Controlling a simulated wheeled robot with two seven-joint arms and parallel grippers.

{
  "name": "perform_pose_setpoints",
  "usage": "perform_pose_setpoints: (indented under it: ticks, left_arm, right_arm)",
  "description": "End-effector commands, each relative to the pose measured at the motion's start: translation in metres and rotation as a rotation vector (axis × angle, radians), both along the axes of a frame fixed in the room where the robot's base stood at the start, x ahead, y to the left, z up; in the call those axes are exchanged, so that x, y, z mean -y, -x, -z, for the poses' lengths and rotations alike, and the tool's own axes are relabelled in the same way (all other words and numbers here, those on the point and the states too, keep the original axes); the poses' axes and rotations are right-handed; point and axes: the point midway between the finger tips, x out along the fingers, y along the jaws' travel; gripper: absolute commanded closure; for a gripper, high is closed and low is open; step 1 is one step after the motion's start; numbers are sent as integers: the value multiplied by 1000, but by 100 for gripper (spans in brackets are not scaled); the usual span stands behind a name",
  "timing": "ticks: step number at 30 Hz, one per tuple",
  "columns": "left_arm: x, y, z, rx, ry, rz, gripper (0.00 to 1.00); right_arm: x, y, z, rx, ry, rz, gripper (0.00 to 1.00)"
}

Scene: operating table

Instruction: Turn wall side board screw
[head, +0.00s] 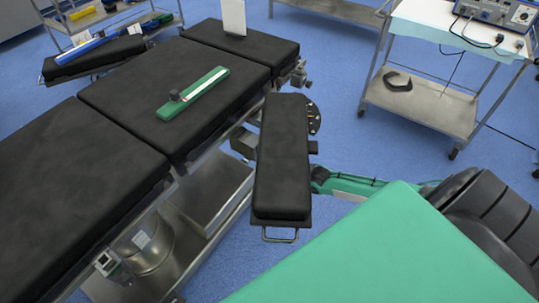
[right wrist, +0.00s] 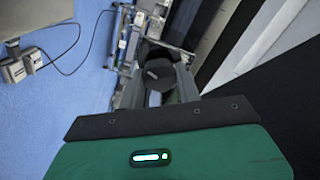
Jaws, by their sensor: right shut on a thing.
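The side board (head: 281,150) is a long black pad with a metal loop handle at its near end, beside the operating table. My right arm, green, reaches in from the right, low, and its front end goes out of sight behind the board's right edge. In the right wrist view my right gripper (right wrist: 157,90) is shut on a dark rounded knob (right wrist: 158,72), which looks like the side board screw. The exact contact is dark and hard to make out. My left gripper is not in view.
The black operating table (head: 120,140) carries a green and white tool (head: 194,94). A steel cart (head: 420,103) with a device stands at the back right. A second trolley (head: 115,15) stands at the back left. Blue floor lies clear between table and cart.

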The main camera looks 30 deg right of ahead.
Motion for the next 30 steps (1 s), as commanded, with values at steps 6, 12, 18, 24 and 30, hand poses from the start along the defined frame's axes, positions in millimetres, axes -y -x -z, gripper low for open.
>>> perform_pose_setpoints:
  ticks: [6, 12, 18, 24, 30]
  left_arm:
    - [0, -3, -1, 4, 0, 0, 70]
    - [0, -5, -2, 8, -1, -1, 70]
    - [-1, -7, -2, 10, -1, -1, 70]
    - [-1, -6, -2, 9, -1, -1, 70]
    - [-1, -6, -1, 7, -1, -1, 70]
  right_arm:
    - [-1, 1, 2, -6, -5, -1, 89]
    - [-1, 1, 2, -5, -4, -2, 58]
    - [-1, 1, 1, -4, -4, -1, 44]
    - [0, 2, 1, -3, -3, 0, 44]
    - [8, 21, 2, -5, -2, 0, 44]
